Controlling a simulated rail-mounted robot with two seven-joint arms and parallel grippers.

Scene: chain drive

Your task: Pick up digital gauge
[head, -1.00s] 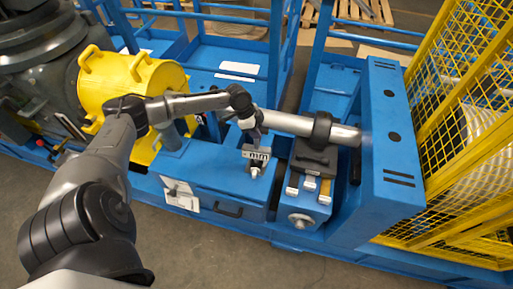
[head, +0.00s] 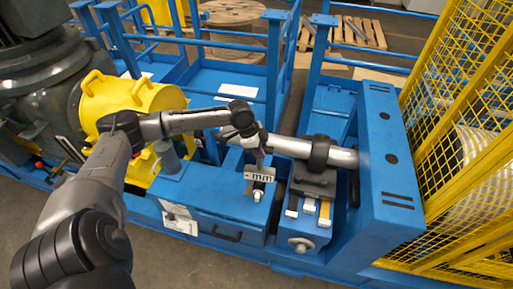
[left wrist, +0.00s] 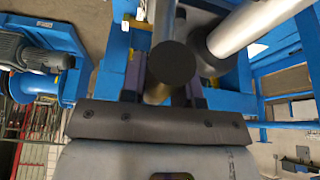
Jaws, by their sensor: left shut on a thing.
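The digital gauge (head: 259,174) is a small pale plate with "mm" on its face, in the middle of the head view. It is above the blue box, just over a small silver stub (head: 257,194). My left gripper (head: 260,155) points down and is shut on the gauge from above. In the left wrist view a dark round end (left wrist: 171,62) sits between the two fingers; the gauge's face is hidden there. My right gripper is not in view.
A silver shaft with a black collar (head: 319,153) runs close beside my left gripper to a blue upright housing (head: 385,150). A yellow drum (head: 130,105) stands at left. Yellow mesh guarding (head: 460,120) closes off the right. Blue rails stand behind.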

